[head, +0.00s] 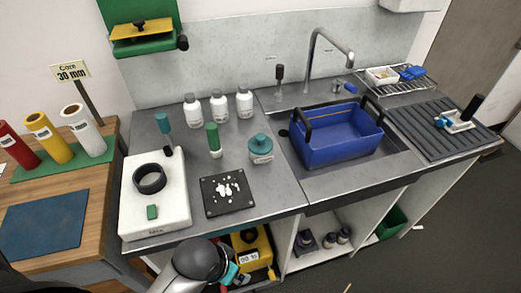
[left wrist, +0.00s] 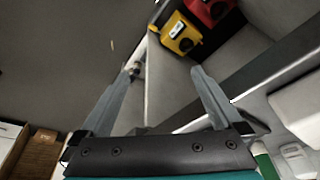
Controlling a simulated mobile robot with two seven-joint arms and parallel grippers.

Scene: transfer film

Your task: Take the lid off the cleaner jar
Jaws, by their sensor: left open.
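A squat white jar with a teal lid (head: 260,144) stands on the steel counter just left of the sink; I take it for the cleaner jar, though its label is too small to read. The lid sits on the jar. My left gripper (left wrist: 165,70) is open, with nothing between its fingers. In the head view my left arm is at the bottom, low by the counter's front edge and well apart from the jar. The jar is not clearly seen in the left wrist view. My right gripper is in neither view.
A black tray with white pieces (head: 242,206) lies in front of the jar. A green-capped tube (head: 213,141) and several white bottles (head: 219,106) stand near it. A blue basket (head: 340,145) sits in the sink. A yellow box (head: 252,250) is under the counter.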

